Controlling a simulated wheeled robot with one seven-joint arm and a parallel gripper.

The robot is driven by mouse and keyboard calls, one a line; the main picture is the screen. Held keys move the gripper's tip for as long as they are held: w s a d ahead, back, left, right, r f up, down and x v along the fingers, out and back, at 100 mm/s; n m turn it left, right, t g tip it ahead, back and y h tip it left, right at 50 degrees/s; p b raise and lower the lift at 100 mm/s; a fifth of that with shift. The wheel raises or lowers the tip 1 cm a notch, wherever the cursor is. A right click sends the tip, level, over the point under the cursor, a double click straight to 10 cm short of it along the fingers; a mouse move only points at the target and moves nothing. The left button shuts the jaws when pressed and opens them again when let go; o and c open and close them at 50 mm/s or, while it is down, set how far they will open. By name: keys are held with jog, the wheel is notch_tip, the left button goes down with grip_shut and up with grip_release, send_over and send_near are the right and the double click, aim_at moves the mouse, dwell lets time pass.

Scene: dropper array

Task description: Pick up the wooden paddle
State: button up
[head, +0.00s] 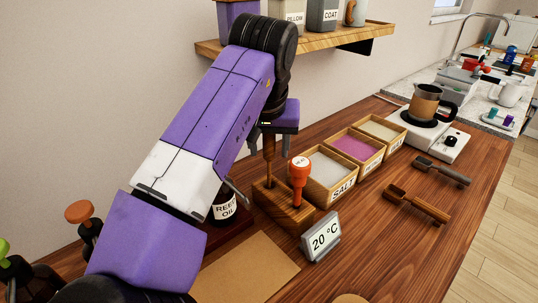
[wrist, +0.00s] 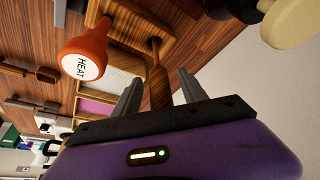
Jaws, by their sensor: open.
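The wooden paddle (head: 269,152) stands upright in a wooden block stand (head: 283,214), its top just under my gripper (head: 275,128). In the wrist view the paddle's brown handle (wrist: 157,82) lies between the two grey fingers of my gripper (wrist: 158,92), with a gap visible on each side. My gripper is open around it. The paddle's lower end is hidden in the stand. An orange-red tool marked HEAT (head: 300,178) stands in the same block, close by; it also shows in the wrist view (wrist: 84,52).
Wooden boxes with SALT (head: 330,172) and pink contents stand to the right. Two scoops (head: 416,204) lie farther right; a shelf (head: 300,45) hangs above.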

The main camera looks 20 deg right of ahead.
jog(key=shift+x, duration=1.35)
grip_shut()
jog(key=shift+r, duration=0.1)
